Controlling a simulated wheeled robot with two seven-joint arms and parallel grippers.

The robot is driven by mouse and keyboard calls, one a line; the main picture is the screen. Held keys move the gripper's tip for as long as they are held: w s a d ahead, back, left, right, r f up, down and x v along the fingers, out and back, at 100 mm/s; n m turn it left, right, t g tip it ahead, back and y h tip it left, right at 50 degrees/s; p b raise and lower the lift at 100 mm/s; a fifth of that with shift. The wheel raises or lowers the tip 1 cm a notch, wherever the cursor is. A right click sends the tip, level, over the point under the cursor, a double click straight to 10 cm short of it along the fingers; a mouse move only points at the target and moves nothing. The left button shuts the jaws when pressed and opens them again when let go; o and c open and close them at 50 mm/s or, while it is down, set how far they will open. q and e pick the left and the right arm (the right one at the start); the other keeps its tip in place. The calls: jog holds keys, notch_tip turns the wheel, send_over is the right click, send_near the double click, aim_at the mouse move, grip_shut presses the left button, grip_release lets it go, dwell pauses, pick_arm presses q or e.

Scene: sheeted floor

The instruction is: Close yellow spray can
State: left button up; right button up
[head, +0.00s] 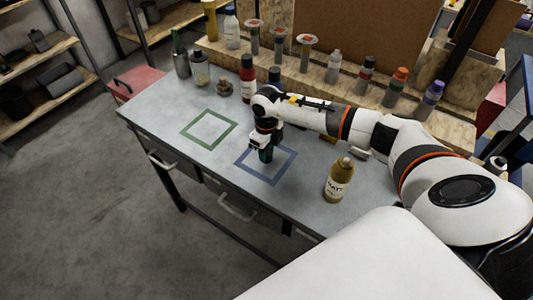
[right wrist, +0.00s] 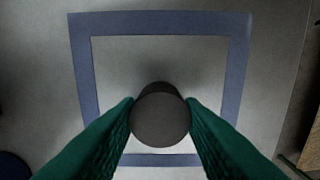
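The yellow spray can (head: 339,182) stands upright on the grey workbench, right of the blue square outline, with a label on its front and a narrow top. My right gripper (head: 264,153) points down over the blue square. In the right wrist view its green fingers (right wrist: 160,112) touch both sides of a dark round cap-like piece (right wrist: 160,122), which is inside the blue outline (right wrist: 160,22). Whether that piece touches the bench is hard to tell. My left gripper is out of view.
A green square outline (head: 209,129) lies empty on the bench (head: 165,118) at the left. Several bottles and cans, such as a red one (head: 247,78), stand along the back. A wooden ledge (head: 300,80) with more bottles runs behind. The bench's front left is clear.

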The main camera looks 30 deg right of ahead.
jog(key=shift+c, duration=1.4)
notch_tip(320, 180, up, 9)
jog(key=shift+b, duration=1.25)
jog(key=shift+r, duration=0.5)
